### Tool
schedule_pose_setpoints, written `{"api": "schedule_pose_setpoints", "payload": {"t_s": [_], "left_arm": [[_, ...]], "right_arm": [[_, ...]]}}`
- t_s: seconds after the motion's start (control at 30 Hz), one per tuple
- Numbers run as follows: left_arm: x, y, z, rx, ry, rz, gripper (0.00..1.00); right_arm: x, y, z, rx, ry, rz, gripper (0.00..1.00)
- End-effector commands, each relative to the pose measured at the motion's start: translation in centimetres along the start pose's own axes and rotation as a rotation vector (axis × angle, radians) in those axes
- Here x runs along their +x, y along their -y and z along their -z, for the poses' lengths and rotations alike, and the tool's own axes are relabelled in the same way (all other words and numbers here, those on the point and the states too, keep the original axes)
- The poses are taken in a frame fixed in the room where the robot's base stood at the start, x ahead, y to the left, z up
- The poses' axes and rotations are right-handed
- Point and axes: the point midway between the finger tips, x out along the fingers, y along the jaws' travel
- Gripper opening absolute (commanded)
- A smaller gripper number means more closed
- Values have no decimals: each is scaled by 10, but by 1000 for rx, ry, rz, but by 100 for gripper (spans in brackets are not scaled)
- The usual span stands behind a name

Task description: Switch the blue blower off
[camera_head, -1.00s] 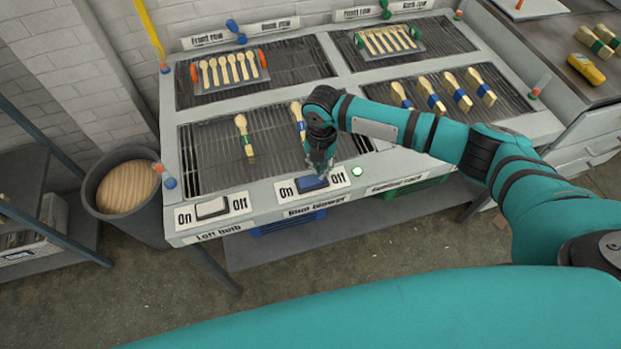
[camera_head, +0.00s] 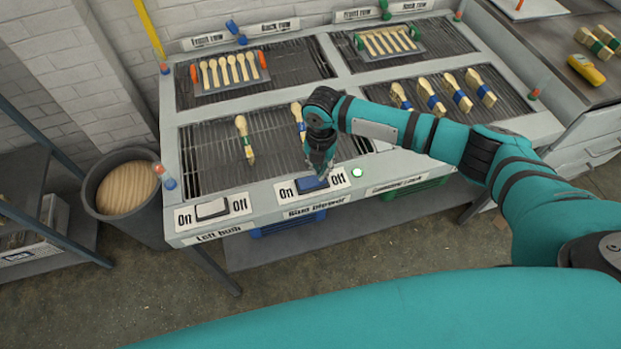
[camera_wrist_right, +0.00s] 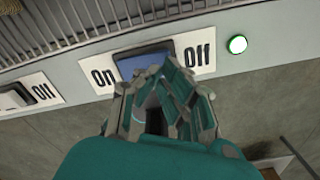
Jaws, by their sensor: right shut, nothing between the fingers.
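The blue blower's rocker switch (camera_head: 312,184) sits on a white plate marked On at left and Off at right, on the table's front edge. It also shows in the right wrist view (camera_wrist_right: 140,62). A label reading Blue blower (camera_head: 316,208) is below it. A round lamp (camera_head: 357,173) right of the plate glows green-white. My right gripper (camera_head: 320,170) is shut and empty, with its tips at the switch's Off side; in the right wrist view the fingers (camera_wrist_right: 168,75) cover its lower right part. I cannot tell whether they touch. My left gripper is out of view.
A white rocker switch (camera_head: 211,210) marked Left bulb is to the left. Wooden spoons and brushes lie on the grille table (camera_head: 180,133). A bin (camera_head: 95,190) stands left of it. A blue crate (camera_head: 287,224) is underneath.

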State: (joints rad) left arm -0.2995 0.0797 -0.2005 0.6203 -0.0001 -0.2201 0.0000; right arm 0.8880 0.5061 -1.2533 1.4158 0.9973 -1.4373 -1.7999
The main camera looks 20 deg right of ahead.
Motion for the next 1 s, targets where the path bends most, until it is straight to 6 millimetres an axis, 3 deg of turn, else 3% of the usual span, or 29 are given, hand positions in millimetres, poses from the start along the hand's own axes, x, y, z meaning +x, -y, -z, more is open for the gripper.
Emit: {"api": "schedule_pose_setpoints", "payload": {"t_s": [1.0], "left_arm": [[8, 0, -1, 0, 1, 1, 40]], "right_arm": [[13, 0, 0, 0, 0, 0, 0]]}}
